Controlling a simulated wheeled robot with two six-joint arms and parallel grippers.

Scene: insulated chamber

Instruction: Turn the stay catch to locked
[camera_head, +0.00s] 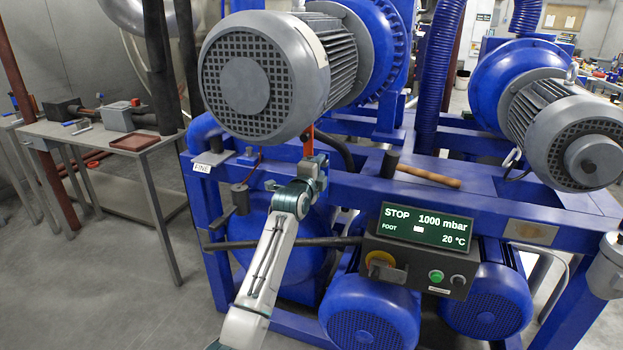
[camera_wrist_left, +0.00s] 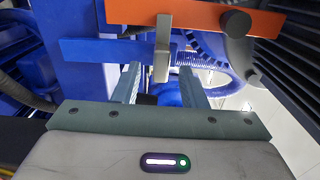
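The stay is an orange bar (camera_wrist_left: 200,17) crossing the top of the left wrist view; in the head view a short orange piece (camera_head: 308,141) shows below the large grey motor. A small light-grey lever, apparently the stay catch (camera_wrist_left: 162,48), hangs down across the orange bar and the blue bar (camera_wrist_left: 85,50) below it. My left gripper (camera_wrist_left: 158,78) is open; its two fingers point at the lever, whose lower end lies between the fingertips with gaps on both sides. In the head view my left gripper (camera_head: 314,164) is just below the orange piece, and the catch cannot be made out. My right gripper is not in view.
A large grey motor (camera_head: 265,75) hangs above my left gripper. A hammer (camera_head: 428,174) lies on the blue frame to its right. A control box (camera_head: 418,268) reads STOP, 1000 mbar. A lever with a FINE label (camera_head: 203,168) stands left. A workbench (camera_head: 95,135) is further left.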

